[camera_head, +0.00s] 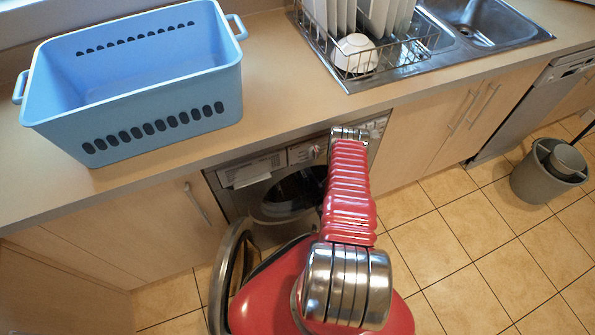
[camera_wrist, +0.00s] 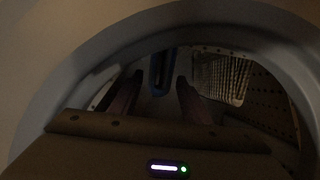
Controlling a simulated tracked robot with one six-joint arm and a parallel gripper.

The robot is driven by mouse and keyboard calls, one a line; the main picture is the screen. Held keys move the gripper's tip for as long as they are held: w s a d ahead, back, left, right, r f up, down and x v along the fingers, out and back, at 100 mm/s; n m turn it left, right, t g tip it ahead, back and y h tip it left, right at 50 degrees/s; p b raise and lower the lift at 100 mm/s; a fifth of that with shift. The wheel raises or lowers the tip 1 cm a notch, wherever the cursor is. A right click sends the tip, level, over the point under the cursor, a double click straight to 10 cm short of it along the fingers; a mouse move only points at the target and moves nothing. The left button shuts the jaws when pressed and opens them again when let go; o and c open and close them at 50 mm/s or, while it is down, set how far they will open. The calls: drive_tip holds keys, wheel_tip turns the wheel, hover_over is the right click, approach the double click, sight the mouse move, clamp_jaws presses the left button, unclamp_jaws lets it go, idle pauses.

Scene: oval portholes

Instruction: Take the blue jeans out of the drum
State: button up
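The drum (camera_wrist: 270,100) is seen from its mouth in the dim wrist view, with a pale rim (camera_wrist: 75,75) arching around the opening. A narrow dark blue piece of cloth, likely the blue jeans (camera_wrist: 160,68), shows at the top middle inside. My gripper (camera_wrist: 160,84) points into the drum with its two dark fingers apart, one on each side of the blue cloth in the picture. I cannot tell how far beyond the fingertips the cloth lies. In the head view my red arm hides my gripper and part of the washing machine (camera_head: 243,201).
The machine's round door (camera_head: 227,275) hangs open at the left, close to my body. A blue basket (camera_head: 160,130) stands empty on the counter (camera_head: 275,95) above. A dish rack (camera_head: 385,55) and sink are right of it. A grey bin (camera_head: 540,182) stands on the tiled floor.

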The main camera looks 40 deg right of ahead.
drive_tip(key=c, duration=0.8)
drive_tip(key=shift+r, duration=1.05)
drive_tip(key=shift+c, duration=0.2)
drive_tip(key=shift+f, duration=0.1)
drive_tip(key=shift+f, duration=0.95)
drive_tip(key=shift+d+r, duration=0.1)
drive_tip(key=shift+r, duration=0.1)
